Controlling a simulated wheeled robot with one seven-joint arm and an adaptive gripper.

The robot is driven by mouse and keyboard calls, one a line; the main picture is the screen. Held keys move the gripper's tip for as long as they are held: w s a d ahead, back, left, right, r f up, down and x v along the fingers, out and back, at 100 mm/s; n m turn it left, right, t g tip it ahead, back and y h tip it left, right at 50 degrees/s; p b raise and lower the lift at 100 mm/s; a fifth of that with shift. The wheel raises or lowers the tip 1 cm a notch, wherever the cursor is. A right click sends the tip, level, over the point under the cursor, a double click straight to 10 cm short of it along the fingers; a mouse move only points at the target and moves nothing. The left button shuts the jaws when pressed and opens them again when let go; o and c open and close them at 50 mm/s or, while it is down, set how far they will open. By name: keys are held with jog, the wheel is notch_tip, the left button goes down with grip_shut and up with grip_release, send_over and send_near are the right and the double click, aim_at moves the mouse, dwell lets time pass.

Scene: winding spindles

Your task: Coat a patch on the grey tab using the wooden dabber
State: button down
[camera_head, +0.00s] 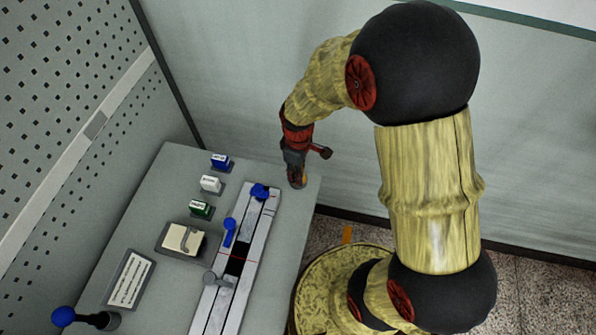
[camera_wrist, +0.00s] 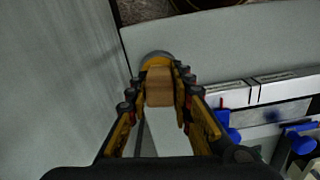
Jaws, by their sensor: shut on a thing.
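My gripper (camera_head: 294,160) is over the far right corner of the table in the head view. In the wrist view my gripper (camera_wrist: 158,92) is shut on the wooden dabber (camera_wrist: 159,87), a pale wood block between its fingertips. A round grey and yellow part shows just behind the block; whether it belongs to the dabber is unclear. A grey piece (camera_head: 214,279), perhaps the grey tab, sits on the long pale rail (camera_head: 253,247), beside a black patch (camera_head: 236,263). The gripper is well apart from it.
Blue (camera_head: 221,161), white (camera_head: 211,184) and green (camera_head: 200,208) labelled blocks line the table's left side. A dark tray with a cream pad (camera_head: 183,239) and a printed card (camera_head: 131,279) are nearer. Blue knobs (camera_head: 229,227) stand on the rail. A wall rises behind the table.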

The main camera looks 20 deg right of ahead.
jog(key=shift+r+p, duration=2.55)
jog(key=shift+r, duration=0.95)
jog(key=shift+f, duration=0.1)
